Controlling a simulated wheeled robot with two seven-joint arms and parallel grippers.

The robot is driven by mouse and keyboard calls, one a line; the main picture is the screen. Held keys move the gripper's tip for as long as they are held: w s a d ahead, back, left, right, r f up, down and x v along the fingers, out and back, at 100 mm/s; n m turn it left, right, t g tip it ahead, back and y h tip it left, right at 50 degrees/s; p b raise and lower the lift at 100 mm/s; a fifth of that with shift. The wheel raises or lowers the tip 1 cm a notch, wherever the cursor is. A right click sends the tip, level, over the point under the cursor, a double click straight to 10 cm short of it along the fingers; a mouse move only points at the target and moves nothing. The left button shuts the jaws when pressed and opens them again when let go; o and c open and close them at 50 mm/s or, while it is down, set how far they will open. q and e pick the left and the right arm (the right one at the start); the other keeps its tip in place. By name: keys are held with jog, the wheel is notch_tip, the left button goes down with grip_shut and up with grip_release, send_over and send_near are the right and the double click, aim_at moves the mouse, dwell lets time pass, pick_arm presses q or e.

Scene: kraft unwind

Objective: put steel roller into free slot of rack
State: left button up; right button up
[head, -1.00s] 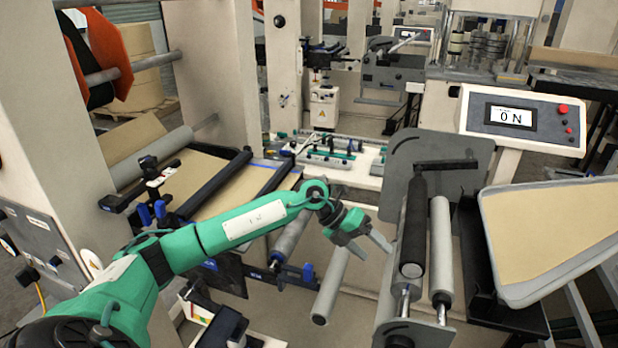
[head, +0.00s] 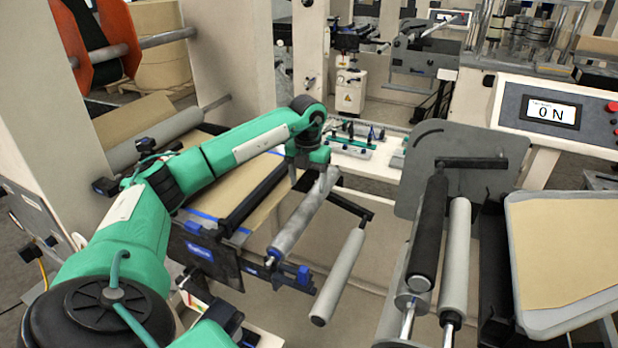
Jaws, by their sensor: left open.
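A grey, metallic-looking steel roller (head: 298,217) slants beside the kraft-covered table in the middle of the head view. My left gripper (head: 313,183) points down at its upper far end, jaws open; the fingers partly cover that end, and I cannot tell whether they touch it. A second, smooth grey roller (head: 341,275) hangs on a black bracket just right of it. Further right, a black roller (head: 428,235) and a light grey roller (head: 455,258) lie side by side against a grey plate (head: 468,165). I cannot make out which part is the rack's free slot. My right gripper is not in view.
A control panel reading "0 N" (head: 551,112) stands at the right, above a tray with a kraft sheet (head: 570,245). A beige machine upright (head: 235,60) stands behind my left arm. There is open space between the hanging roller and the black roller.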

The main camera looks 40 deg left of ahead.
aim_at(309, 200)
pick_arm(q)
notch_tip(309, 200, down, 6)
jog(key=b, duration=0.3)
jog(key=shift+r, duration=0.15)
jog(key=f+b, duration=0.1)
jog(key=f, duration=0.2)
jog(key=shift+w+b, duration=0.2)
jog(key=shift+b, duration=0.2)
jog(key=shift+f, duration=0.5)
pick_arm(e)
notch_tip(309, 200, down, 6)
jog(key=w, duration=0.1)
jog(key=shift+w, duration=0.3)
pick_arm(q)
jog(key=shift+c, duration=0.5)
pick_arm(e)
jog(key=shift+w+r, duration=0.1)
